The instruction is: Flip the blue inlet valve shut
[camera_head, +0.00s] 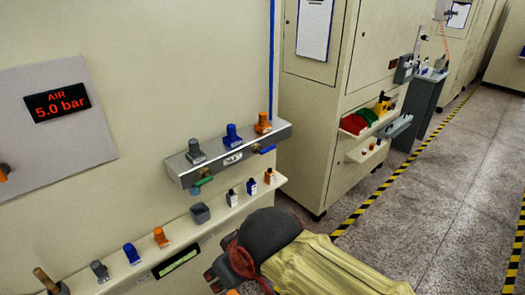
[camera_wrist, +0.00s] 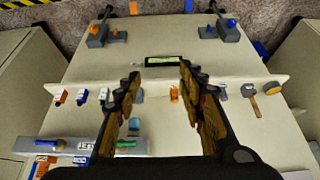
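A blue lever handle (camera_head: 267,149) sits under the right end of the grey manifold (camera_head: 181,168) on the cream panel. It also shows at the lower left of the wrist view (camera_wrist: 50,143), lying roughly along the manifold. A green lever handle (camera_head: 203,181) is at the manifold's other end. Grey, blue (camera_head: 232,135) and orange knobs stand on top. My gripper (camera_head: 224,282) is in front of and below the manifold, apart from the levers. In the wrist view its two fingers (camera_wrist: 160,70) are spread with nothing between them.
A ledge (camera_head: 197,226) below the manifold holds small bottles (camera_head: 251,186), a grey block (camera_head: 200,213), coloured knobs (camera_head: 160,237) and a mallet (camera_head: 45,281). A blue pipe (camera_head: 271,60) runs up the panel. Open floor (camera_head: 430,200) lies to the right.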

